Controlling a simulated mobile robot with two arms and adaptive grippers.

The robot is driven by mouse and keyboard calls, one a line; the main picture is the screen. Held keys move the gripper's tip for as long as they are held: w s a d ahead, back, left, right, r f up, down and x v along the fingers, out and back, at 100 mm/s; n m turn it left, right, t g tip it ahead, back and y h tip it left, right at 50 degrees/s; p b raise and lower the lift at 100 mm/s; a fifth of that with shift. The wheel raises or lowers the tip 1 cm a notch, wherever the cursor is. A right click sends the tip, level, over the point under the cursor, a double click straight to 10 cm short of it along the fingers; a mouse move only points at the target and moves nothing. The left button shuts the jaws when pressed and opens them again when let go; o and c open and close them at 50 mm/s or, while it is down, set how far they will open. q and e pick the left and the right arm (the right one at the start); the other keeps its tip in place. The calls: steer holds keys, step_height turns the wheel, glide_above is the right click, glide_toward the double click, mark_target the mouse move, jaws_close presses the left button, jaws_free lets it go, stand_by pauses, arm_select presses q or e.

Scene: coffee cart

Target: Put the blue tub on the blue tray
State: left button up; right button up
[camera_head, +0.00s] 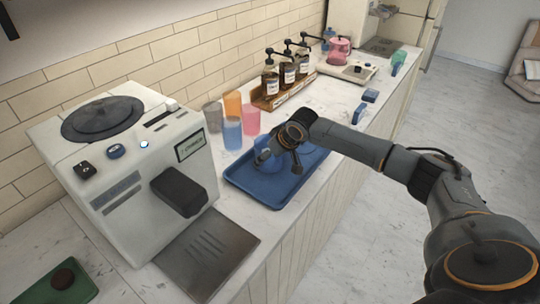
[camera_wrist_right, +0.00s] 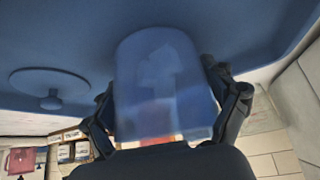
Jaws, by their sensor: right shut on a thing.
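In the right wrist view the translucent blue tub (camera_wrist_right: 165,85) fills the middle, between the two fingers of my right gripper (camera_wrist_right: 168,105). The gripper is shut on it. The blue tray (camera_wrist_right: 240,30) spans the top of that view, with the tub's end against or very near it. A flat blue disc with a knob (camera_wrist_right: 52,88) lies on the tray beside the tub. My left gripper is not in view.
The white coffee machine (camera_head: 130,165) stands left of the tray. Several coloured cups, including a blue cup (camera_head: 232,133), stand behind it. Pump bottles (camera_head: 287,70) are farther back. The counter's front edge runs close to the tray's right side.

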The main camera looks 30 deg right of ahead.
steer(key=o, duration=1.4)
steer(key=shift+f, duration=0.1)
steer(key=shift+c, duration=0.2)
steer(key=shift+s+r, duration=0.1)
steer(key=shift+r, duration=0.25)
steer(key=b+v, duration=0.1)
steer(key=v, duration=1)
steer(key=shift+s+r, duration=0.2)
steer(key=shift+r, duration=0.05)
